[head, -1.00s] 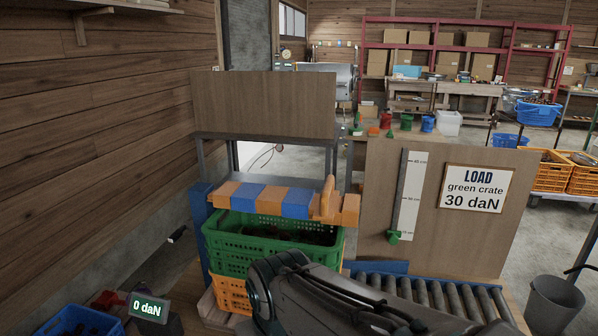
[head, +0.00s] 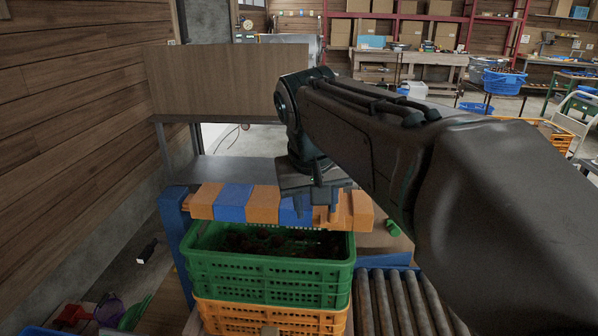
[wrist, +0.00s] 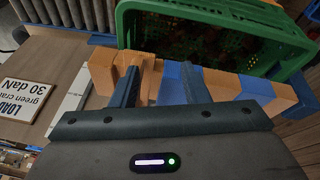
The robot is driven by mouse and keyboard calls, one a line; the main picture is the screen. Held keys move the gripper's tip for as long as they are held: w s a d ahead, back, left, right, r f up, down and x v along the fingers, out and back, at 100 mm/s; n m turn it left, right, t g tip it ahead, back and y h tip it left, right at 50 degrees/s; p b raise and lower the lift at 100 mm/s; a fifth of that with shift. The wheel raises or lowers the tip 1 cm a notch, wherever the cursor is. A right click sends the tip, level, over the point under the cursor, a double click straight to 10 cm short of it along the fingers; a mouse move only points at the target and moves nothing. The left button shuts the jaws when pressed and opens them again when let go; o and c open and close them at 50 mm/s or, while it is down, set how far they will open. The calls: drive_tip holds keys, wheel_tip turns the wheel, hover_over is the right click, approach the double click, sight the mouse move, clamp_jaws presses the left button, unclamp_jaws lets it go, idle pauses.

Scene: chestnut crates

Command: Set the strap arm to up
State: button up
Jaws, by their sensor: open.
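The strap arm (head: 231,202) is a bar of orange and blue blocks. It lies level across the top of the green crate (head: 270,272), from a blue post (head: 174,235) at the left. My gripper (head: 318,205) is open over the arm's right end, fingers pointing down. In the wrist view the strap arm (wrist: 225,86) runs across behind my fingers (wrist: 158,84). An orange upright piece (wrist: 151,82) of its end shows between the fingers, with no clear grip on it. My arm hides part of the right side in the head view.
The green crate holds dark round things and sits on an orange crate (head: 270,318). A roller conveyor (head: 400,305) lies at right. A wooden panel (head: 215,80) stands behind.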

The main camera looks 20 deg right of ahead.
drive_tip(key=w+d+r+m+h, duration=0.2)
drive_tip(key=w+r, duration=0.3)
drive_tip(key=r, duration=0.6)
drive_tip(key=b+x, duration=0.1)
drive_tip(key=x, duration=1.2)
drive_tip(key=shift+d+b, duration=0.2)
drive_tip(key=shift+b, duration=0.2)
drive_tip(key=shift+w, duration=0.1)
clamp_jaws()
drive_tip(key=shift+r, duration=0.1)
